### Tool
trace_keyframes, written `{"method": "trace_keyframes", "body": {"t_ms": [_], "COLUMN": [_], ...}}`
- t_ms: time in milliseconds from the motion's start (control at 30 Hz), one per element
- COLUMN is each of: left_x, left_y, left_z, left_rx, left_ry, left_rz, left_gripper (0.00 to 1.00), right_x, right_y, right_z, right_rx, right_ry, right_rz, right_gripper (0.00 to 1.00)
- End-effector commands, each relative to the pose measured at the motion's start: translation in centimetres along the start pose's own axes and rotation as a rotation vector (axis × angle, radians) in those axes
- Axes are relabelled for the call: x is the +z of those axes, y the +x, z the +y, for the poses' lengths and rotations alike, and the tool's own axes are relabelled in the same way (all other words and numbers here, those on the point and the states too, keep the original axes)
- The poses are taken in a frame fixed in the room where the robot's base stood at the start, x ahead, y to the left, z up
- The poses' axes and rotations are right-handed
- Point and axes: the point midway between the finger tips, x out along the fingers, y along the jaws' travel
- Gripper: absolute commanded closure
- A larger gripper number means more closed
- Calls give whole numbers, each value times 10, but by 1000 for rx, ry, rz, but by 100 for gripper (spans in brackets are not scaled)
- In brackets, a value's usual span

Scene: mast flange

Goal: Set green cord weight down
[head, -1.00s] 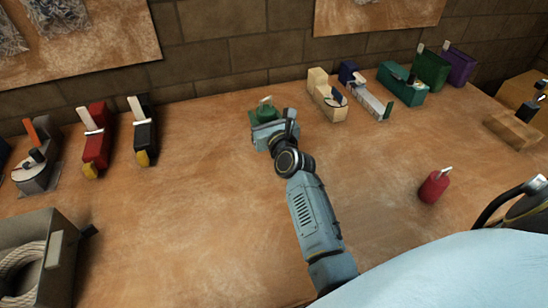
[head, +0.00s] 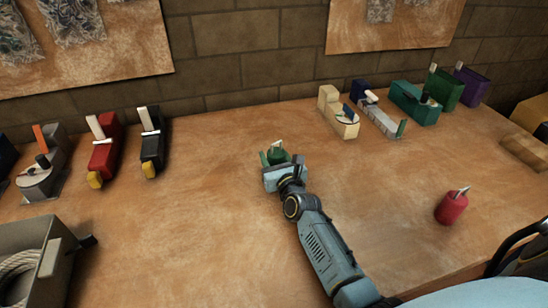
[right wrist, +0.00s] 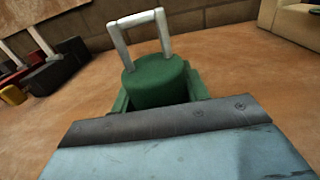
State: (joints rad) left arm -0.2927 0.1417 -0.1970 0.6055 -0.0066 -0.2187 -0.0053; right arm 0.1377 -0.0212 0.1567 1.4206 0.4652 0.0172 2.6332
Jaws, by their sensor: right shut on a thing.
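The green cord weight (head: 277,155) is a squat green cylinder with a pale loop handle. It is upright in my right gripper (head: 279,160), near the middle of the bench in the head view. In the right wrist view, the weight (right wrist: 155,82) sits between the green jaws of my right gripper (right wrist: 157,92), which are shut on it. Its lower part is hidden by the gripper, and I cannot tell whether its base touches the bench. My left gripper is not in view.
The bench (head: 200,220) is bare around the held weight. A red weight (head: 451,207) stands to the right. Red (head: 105,150) and black (head: 152,143) devices are at the left. A cream device (head: 338,113) and several others line the back right. A grey box (head: 30,255) holds rope.

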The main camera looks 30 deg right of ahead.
Motion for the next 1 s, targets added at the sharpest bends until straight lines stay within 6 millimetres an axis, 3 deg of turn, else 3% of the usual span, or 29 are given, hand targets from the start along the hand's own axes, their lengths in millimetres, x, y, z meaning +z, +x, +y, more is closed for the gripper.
{"method": "trace_keyframes", "body": {"t_ms": [67, 100, 267, 633, 767, 1000], "left_x": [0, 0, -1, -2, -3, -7], "left_y": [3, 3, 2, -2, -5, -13], "left_z": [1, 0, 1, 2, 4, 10], "left_rx": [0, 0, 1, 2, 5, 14], "left_ry": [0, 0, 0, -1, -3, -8], "left_rz": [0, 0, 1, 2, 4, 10], "left_gripper": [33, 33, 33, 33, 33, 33], "right_x": [-1, -3, -2, 2, 0, 0], "right_y": [0, 0, 0, 0, -18, -69], "right_z": [0, 0, 0, 0, 0, 0], "right_rx": [0, 0, 0, 0, 0, 1], "right_ry": [0, 0, 0, 0, 2, 2], "right_rz": [-3, 0, 0, 0, 2, 4], "right_gripper": [89, 54, 33, 33, 33, 33]}}
